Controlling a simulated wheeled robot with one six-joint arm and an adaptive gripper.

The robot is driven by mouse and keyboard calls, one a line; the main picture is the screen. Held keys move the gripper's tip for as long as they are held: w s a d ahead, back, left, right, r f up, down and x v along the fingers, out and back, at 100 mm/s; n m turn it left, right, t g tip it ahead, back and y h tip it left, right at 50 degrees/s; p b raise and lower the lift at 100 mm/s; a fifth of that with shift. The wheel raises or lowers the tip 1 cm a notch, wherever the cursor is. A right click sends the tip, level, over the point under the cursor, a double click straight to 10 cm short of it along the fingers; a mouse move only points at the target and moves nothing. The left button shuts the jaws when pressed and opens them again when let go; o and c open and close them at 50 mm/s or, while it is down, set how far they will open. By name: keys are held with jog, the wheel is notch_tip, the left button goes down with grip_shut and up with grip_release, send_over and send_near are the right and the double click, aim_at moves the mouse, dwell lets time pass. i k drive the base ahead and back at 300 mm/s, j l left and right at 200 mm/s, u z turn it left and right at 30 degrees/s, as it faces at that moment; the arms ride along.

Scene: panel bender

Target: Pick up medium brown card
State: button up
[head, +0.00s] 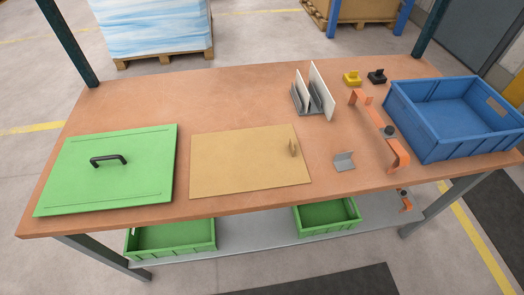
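A flat tan-brown card (240,165) lies on the middle of the wooden table, near its front edge. It is the only brown card I can make out. My gripper is not in view.
A green panel (75,185) with a black handle lies left of the card. A grey rack (318,100) holds white plates behind. A grey bent piece (345,161), orange bent strips (398,155) and a blue crate (430,135) are on the right. The table's back left is clear.

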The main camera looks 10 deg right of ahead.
aim_at(242, 160)
jog(key=k+j, duration=0.1)
jog(key=j, duration=0.25)
jog(key=k+j, duration=0.1)
jog(key=j, duration=0.25)
jog(key=k+j, duration=0.1)
jog(key=j, duration=0.25)
jog(key=k+j, duration=0.15)
jog(key=k+z, duration=0.05)
